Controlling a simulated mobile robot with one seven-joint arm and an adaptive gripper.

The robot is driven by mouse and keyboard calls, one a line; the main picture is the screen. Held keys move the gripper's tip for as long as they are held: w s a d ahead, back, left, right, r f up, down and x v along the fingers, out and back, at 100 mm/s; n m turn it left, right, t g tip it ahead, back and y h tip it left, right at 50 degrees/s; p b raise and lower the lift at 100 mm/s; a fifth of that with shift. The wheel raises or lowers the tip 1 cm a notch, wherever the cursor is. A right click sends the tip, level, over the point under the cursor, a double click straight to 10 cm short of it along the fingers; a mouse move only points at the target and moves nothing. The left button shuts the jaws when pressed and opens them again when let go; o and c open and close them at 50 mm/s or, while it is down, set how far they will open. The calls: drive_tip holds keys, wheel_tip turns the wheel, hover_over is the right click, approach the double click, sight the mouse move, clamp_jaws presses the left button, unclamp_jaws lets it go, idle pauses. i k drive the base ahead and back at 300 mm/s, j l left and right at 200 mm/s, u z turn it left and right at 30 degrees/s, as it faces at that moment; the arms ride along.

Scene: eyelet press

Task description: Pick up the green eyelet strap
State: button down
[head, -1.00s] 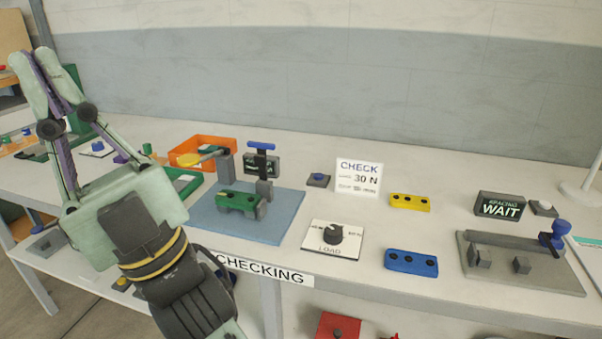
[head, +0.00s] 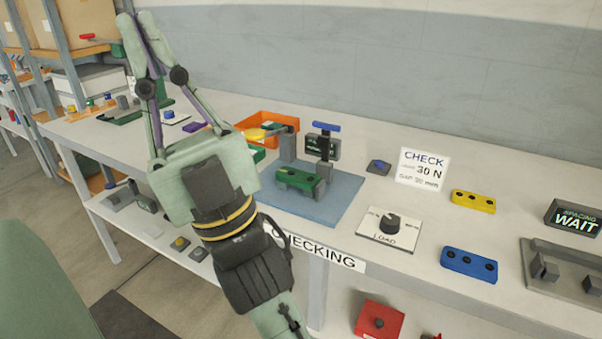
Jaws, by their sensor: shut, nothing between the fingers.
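The green eyelet strap (head: 300,181) rests on the grey supports of the checking fixture, on a blue-grey mat (head: 345,203) on the bench. It has dark eyelets along its top. A blue-handled clamp (head: 325,139) stands right behind it. My gripper (head: 135,22) is raised at the upper left, fingers pointing up, well apart from the strap. Its fingertips are close together and nothing is between them.
A yellow strap (head: 473,201) and a blue strap (head: 469,263) lie on the bench to the right. An orange bin (head: 268,122) is behind the fixture. A red box (head: 378,320) sits below.

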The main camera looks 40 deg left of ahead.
sight(307, 181)
drive_tip(key=k+j+u, duration=0.15)
drive_tip(key=j, duration=0.4)
drive_tip(key=j+u, duration=0.15)
drive_tip(key=j, duration=0.35)
drive_tip(key=k+j+u, duration=0.1)
drive_tip(key=j, duration=0.5)
